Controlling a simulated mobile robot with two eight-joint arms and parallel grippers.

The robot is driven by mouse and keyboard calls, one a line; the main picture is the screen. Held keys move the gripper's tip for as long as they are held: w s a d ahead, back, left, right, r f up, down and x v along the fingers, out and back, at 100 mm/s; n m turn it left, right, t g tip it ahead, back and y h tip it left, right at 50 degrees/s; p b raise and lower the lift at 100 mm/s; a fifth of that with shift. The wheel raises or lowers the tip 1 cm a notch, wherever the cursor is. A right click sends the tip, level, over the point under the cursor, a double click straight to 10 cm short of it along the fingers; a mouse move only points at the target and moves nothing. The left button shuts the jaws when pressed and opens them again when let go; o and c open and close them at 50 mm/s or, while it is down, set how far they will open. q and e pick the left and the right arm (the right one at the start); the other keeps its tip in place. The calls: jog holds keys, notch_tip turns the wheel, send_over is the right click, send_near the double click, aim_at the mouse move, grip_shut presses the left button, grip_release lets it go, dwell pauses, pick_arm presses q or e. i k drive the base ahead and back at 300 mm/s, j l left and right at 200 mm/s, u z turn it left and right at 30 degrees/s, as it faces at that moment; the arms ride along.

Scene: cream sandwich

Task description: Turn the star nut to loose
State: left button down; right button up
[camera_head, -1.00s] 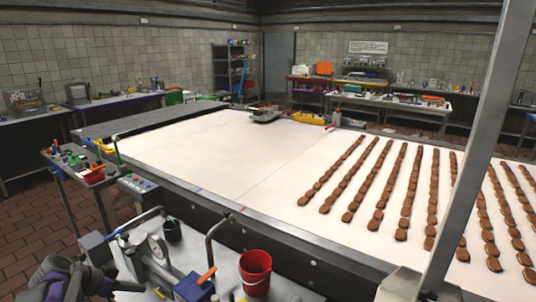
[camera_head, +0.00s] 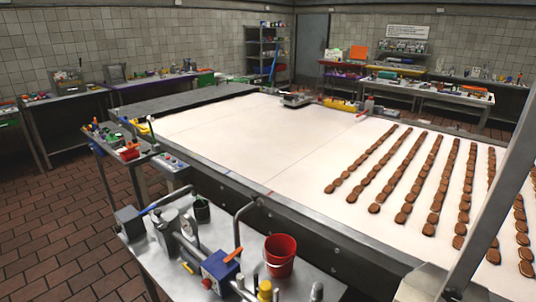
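I cannot pick out a star nut for certain; parts this small are hard to tell apart. A grey metal fixture (camera_head: 170,230) stands on the steel side table (camera_head: 325,284) at the bottom of the picture. Just right of the fixture is a blue box (camera_head: 221,267) with an orange lever (camera_head: 233,253). Neither of my grippers is in view.
A red bucket (camera_head: 280,256) and a dark cup (camera_head: 201,210) stand on the side table. The long white conveyor (camera_head: 260,150) lies behind it, with rows of brown biscuits (camera_head: 425,180) on the right. Brick floor (camera_head: 60,250) is open at the left.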

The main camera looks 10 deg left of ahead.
aim_at(163, 226)
jog(key=u, duration=1.35)
jog(key=j, duration=0.7)
jog(key=i+j, duration=0.75)
jog(key=j, duration=0.2)
